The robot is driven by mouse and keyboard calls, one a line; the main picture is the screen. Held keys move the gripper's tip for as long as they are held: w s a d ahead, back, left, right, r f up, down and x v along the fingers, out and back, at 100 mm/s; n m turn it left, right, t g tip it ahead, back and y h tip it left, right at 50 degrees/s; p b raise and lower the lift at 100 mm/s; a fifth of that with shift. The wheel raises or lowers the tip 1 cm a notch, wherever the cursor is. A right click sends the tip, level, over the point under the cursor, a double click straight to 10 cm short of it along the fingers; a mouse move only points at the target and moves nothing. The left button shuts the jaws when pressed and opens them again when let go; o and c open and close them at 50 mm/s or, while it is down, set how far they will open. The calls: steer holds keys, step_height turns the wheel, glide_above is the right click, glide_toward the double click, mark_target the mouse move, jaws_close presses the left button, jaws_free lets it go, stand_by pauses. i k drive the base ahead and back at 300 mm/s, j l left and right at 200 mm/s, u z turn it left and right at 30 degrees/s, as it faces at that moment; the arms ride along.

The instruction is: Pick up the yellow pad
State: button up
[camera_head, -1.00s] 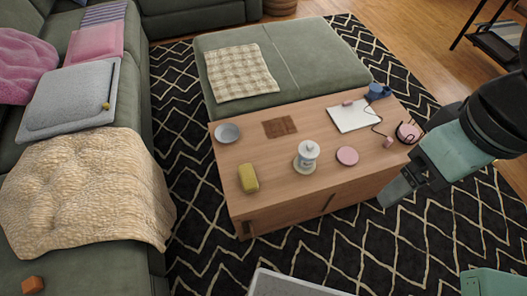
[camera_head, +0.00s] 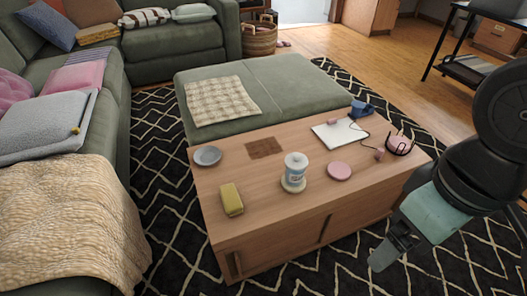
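The yellow pad (camera_head: 231,199) is a small rounded yellow block lying flat near the front left corner of the wooden coffee table (camera_head: 285,220). Nothing touches it. My gripper (camera_head: 385,262) is at the lower right, in front of the table's right end and well apart from the pad. It points down and left. Its fingers are seen from the side, so I cannot tell the gap between them. I see nothing held in it.
A white jar (camera_head: 296,167) on a coaster, a pink disc (camera_head: 339,172), a grey dish (camera_head: 207,156), a brown mat (camera_head: 264,147), a notepad (camera_head: 341,133) and a blue mug (camera_head: 361,109) are on the table. A green sofa stands left, a green ottoman (camera_head: 290,85) behind.

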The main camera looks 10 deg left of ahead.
mark_target(233, 206)
steer(key=i+j+u, duration=0.25)
steer(key=u, duration=0.15)
steer(key=i+j+u, duration=0.1)
steer(key=i+u, duration=0.25)
steer(key=i, duration=0.1)
